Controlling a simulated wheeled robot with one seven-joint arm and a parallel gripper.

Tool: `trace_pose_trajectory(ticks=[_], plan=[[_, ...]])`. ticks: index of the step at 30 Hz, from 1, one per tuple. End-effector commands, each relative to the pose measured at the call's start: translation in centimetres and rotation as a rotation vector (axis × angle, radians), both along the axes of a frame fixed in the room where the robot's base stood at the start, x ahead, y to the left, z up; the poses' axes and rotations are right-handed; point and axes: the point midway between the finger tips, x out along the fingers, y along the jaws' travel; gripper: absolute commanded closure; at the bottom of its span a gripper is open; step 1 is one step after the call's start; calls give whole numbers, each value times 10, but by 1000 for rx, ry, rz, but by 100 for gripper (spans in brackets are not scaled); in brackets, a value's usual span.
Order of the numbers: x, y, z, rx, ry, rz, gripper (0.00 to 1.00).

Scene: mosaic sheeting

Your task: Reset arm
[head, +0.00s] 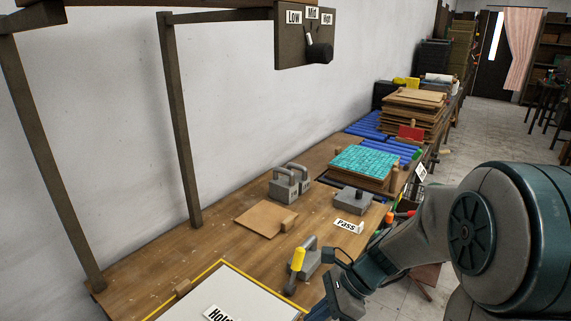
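My arm (430,220) comes in from the right and reaches down to the front edge of the wooden workbench. My gripper (335,300) is at the bottom of the picture, by the front right corner of the white "Hold" board. Its fingers are partly cut off by the picture's lower edge, so I cannot tell whether it is open or holds anything.
The workbench (220,250) holds a brown board (264,220), more grey weights (285,185), a "Pass" label (348,225) and a turquoise mosaic sheet (365,162). A post-mounted dial panel (290,48) hangs above. The "Hold" board (255,295) lies at the front.

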Motion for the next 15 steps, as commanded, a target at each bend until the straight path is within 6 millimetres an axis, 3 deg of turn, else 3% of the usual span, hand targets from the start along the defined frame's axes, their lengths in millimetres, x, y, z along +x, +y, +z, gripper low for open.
trace_pose_trajectory(ticks=[6,15], plan=[[-37,-24,26,-228,-360,463,100],[-71,-66,62,-521,-733,1100,100]])
